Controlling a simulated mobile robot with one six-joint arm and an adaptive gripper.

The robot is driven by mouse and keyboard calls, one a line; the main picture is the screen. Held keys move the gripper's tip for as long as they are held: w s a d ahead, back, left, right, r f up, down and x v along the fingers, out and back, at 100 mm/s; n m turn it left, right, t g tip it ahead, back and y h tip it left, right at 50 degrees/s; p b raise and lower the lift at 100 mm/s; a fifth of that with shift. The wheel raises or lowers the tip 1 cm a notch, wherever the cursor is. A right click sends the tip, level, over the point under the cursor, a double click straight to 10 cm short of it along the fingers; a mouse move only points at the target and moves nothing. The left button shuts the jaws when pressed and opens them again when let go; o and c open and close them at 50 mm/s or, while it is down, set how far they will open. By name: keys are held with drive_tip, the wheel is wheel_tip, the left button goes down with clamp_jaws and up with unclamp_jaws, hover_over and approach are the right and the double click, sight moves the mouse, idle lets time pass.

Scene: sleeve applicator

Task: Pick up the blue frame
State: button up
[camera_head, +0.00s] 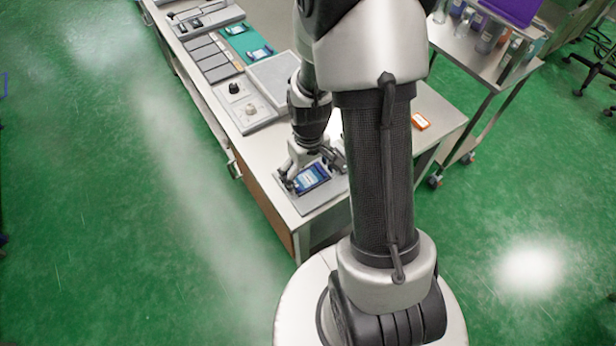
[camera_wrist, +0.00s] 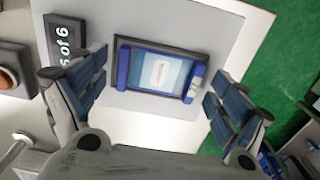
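The blue frame (camera_head: 311,178) lies flat on a grey plate (camera_head: 327,192) at the near end of the bench. In the wrist view the blue frame (camera_wrist: 158,72) has blue side bars, a dark border and a pale blue face with a small white label. My gripper (camera_head: 313,171) is over it, pointing down. In the wrist view my gripper (camera_wrist: 155,78) is open, one finger on each side of the frame, with a narrow gap seen on both sides. Whether the fingertips are level with the frame is unclear.
An orange item (camera_head: 420,121) lies at the bench's right. A trolley with bottles (camera_head: 484,44) is behind. Green floor lies past the bench edge.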

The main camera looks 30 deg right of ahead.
drive_tip(key=c, duration=0.8)
drive_tip(key=shift+o, duration=0.2)
